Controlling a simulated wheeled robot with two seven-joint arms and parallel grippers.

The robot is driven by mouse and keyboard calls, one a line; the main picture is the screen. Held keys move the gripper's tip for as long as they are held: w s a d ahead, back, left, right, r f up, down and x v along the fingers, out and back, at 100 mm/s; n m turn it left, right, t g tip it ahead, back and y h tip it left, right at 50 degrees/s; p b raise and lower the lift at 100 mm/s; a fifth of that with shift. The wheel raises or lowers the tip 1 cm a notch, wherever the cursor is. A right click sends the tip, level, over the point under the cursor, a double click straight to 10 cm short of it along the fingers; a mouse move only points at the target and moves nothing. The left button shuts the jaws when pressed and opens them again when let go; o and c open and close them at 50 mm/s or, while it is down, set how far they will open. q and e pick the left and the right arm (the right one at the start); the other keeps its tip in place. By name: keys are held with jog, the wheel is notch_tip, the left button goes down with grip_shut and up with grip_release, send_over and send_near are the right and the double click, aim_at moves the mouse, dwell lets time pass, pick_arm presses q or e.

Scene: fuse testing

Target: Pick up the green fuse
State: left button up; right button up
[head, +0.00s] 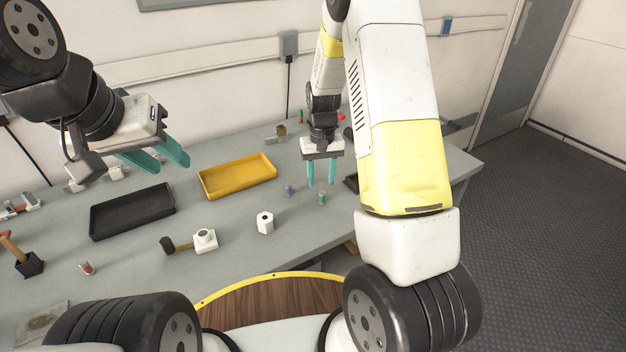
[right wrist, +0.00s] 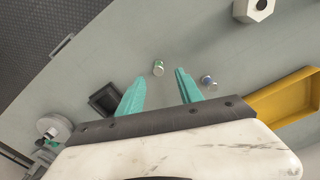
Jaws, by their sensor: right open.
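The green fuse (head: 321,198) is a small cylinder with metal ends standing on the grey table. In the right wrist view the green fuse (right wrist: 158,68) lies just beyond the fingertips, between their lines. My right gripper (head: 321,184) is open and empty above the table, its teal fingers pointing down close to the fuse; its fingers also show in the right wrist view (right wrist: 160,85). A blue fuse (head: 288,190) stands to the left, near the other finger in the right wrist view (right wrist: 208,82). My left gripper (head: 170,161) hangs over the table at the left, its teal fingers apart and empty.
A yellow tray (head: 238,178) and a black tray (head: 133,212) lie on the table. A red fuse (head: 86,268) is at left. A small dark box (right wrist: 106,99) sits near the right gripper.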

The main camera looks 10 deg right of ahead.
aim_at(322, 192)
jog(key=f, duration=0.5)
jog(key=shift+d, duration=0.2)
jog(key=shift+r, duration=0.1)
grip_shut()
